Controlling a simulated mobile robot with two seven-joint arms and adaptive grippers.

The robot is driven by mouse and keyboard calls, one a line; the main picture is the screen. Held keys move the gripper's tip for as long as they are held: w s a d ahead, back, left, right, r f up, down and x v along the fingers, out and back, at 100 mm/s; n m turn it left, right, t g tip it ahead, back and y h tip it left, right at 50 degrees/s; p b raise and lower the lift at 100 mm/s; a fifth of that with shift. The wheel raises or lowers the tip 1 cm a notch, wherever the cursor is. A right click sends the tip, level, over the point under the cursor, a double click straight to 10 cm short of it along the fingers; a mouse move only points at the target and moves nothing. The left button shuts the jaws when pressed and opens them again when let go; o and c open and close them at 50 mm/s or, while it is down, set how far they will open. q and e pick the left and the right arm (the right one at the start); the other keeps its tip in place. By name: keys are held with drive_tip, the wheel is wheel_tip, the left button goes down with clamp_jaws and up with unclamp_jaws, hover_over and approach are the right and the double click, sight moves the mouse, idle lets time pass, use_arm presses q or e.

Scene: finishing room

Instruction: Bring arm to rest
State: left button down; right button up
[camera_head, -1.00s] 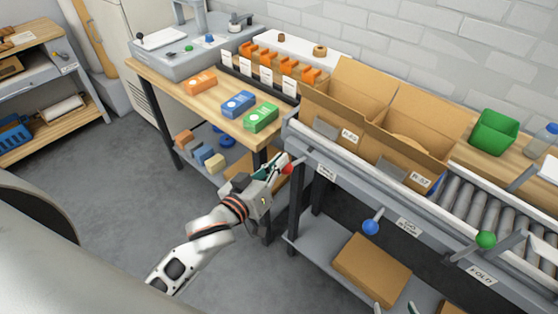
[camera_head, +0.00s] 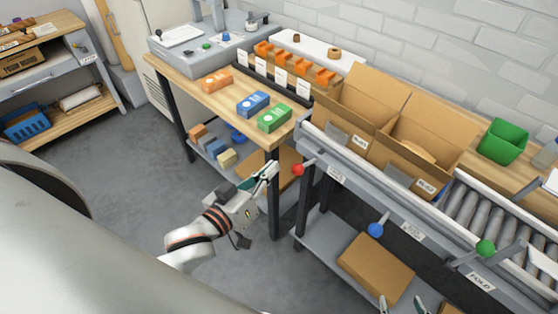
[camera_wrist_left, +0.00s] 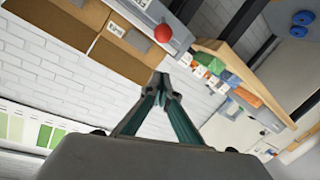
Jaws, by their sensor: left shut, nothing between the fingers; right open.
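My left gripper (camera_head: 268,170) is shut and empty. It hangs in the air in front of the wooden table's corner, a little left of a red ball knob (camera_head: 298,169). In the left wrist view its closed fingers (camera_wrist_left: 163,82) meet at the tips, and the red knob (camera_wrist_left: 163,33) shows beyond them, apart from the fingers. My right gripper (camera_head: 402,306) shows only by its fingertips at the bottom edge of the head view. These fingertips are spread apart, with nothing seen between them. The rest of the right arm is out of view.
The wooden table (camera_head: 190,82) holds orange, blue and green boxes. Two open cardboard boxes (camera_head: 430,140) stand behind the rail, left of a roller conveyor (camera_head: 480,212). Blue (camera_head: 376,230) and green (camera_head: 486,248) knobs stick out. The floor (camera_head: 110,190) left of my arm is clear.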

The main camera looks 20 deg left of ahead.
use_arm(q)
drive_tip(key=shift+s+a+r, duration=0.1)
drive_tip(key=shift+s+a, duration=0.05)
drive_tip(key=shift+s, duration=0.45)
drive_tip(key=s+f+m+g, duration=0.2)
drive_tip(key=s+f+m, duration=0.1)
drive_tip(key=f, duration=0.9)
drive_tip(key=s+d+f+m+g, duration=0.1)
drive_tip(key=s+f+m+g, duration=0.2)
drive_tip(key=f, duration=0.9)
drive_tip(key=s, duration=0.2)
drive_tip(key=shift+s+d+m, duration=0.2)
drive_tip(key=shift+s+m, duration=0.1)
drive_tip(key=shift+s, duration=0.1)
